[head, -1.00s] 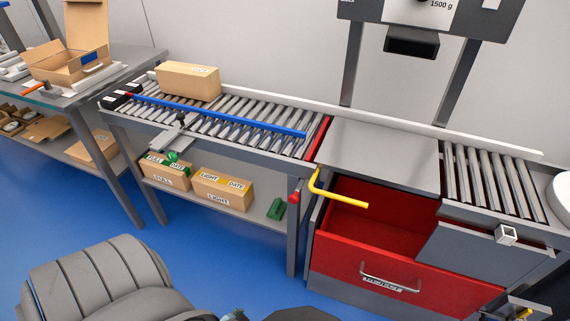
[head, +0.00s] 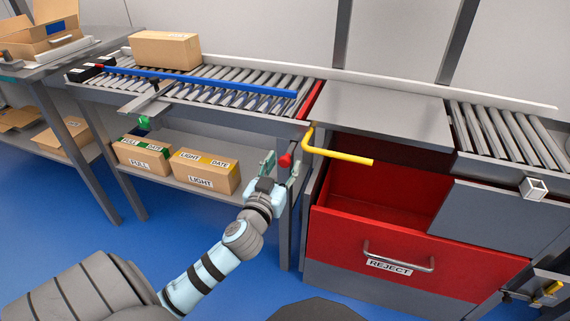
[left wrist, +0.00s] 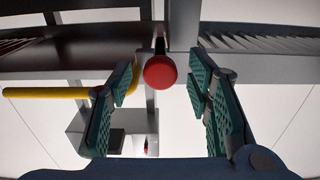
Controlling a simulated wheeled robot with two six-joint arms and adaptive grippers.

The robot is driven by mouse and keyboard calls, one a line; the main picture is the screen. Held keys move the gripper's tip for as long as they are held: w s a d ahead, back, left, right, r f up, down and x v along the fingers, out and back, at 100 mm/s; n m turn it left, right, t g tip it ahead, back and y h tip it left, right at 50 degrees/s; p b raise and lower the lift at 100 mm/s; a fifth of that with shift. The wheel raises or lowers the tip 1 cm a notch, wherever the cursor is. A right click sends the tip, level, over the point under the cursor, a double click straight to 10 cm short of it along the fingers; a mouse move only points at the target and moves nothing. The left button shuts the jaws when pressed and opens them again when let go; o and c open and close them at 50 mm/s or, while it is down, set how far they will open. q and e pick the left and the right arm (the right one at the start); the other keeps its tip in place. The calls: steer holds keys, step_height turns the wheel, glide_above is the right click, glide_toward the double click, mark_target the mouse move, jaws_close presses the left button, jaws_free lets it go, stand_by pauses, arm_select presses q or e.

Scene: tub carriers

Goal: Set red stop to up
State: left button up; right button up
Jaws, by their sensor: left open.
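The red stop (head: 312,100) is a narrow red bar across the right end of the roller conveyor; I cannot tell whether it is raised. A red knob (head: 285,160) on a lever sits below it at the conveyor's front edge. My left gripper (head: 280,168) is open, with its fingertips to either side of the knob in the head view. In the left wrist view the red knob (left wrist: 160,72) shows between the two spread green-padded fingers (left wrist: 160,85), with visible gaps on both sides. My right gripper is not in view.
A yellow bent lever (head: 340,155) stands close right of the knob. An open red reject drawer (head: 400,250) is below it. A carton (head: 165,50) rests on the rollers behind a blue rail (head: 200,82). Labelled boxes (head: 205,172) stand on the shelf beneath.

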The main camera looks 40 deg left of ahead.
arm_select(q)
steer(key=shift+x, duration=0.9)
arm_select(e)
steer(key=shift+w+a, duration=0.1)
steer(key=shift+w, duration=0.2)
arm_select(q)
jaws_close()
steer(key=shift+r, duration=0.3)
step_height(320, 180, up, 5)
steer(key=p, duration=0.5)
steer(key=shift+w, duration=0.1)
steer(key=shift+c, duration=2.1)
jaws_free()
steer(key=shift+r, duration=0.1)
steer(key=o, duration=0.4)
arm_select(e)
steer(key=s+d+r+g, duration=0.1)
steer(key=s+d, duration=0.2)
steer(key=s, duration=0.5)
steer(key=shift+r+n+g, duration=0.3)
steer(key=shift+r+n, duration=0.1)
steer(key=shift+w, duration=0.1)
